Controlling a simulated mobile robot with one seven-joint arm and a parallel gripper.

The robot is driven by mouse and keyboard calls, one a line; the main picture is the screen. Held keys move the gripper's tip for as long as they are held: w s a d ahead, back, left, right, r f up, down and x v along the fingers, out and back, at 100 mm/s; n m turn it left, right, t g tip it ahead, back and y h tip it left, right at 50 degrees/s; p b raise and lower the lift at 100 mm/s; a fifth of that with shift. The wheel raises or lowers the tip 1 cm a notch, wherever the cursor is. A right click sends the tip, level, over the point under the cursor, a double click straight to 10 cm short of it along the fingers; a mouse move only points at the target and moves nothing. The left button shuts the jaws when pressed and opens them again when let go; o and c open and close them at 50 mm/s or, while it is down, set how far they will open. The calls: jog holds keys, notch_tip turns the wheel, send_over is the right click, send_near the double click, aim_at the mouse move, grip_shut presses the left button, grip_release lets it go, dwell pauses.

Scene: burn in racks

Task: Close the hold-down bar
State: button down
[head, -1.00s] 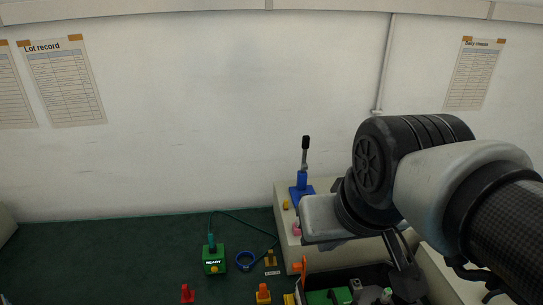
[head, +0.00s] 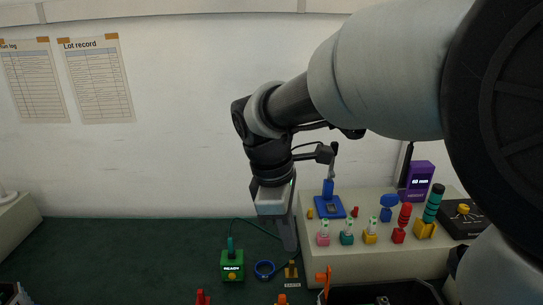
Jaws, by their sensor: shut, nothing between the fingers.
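My gripper (head: 287,238) points down in the middle of the head view, at the left end of the beige raised bench. Its fingers look together, with nothing seen between them. An orange upright piece (head: 323,281) stands at the bottom edge, by the left end of a dark open box (head: 392,292). I cannot tell whether this piece belongs to the hold-down bar. The box is mostly cut off by the frame, and no bar can be made out clearly. A blue-based stand with an upright lever (head: 328,189) is on the raised bench, right of my gripper.
The raised bench (head: 352,262) also holds several small coloured parts, a purple display (head: 417,182) and a black box with a yellow knob (head: 463,214). The green mat (head: 120,255) is clear at left.

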jog(key=w+d+f+n+b, duration=0.1)
jog(key=d+f, duration=0.3)
jog(key=f, duration=0.8)
jog(key=shift+w+d+n+g+h, duration=0.2)
jog(key=shift+d+n+g+h, duration=0.1)
jog(key=shift+n, duration=0.5)
jog(key=shift+w+d, duration=0.1)
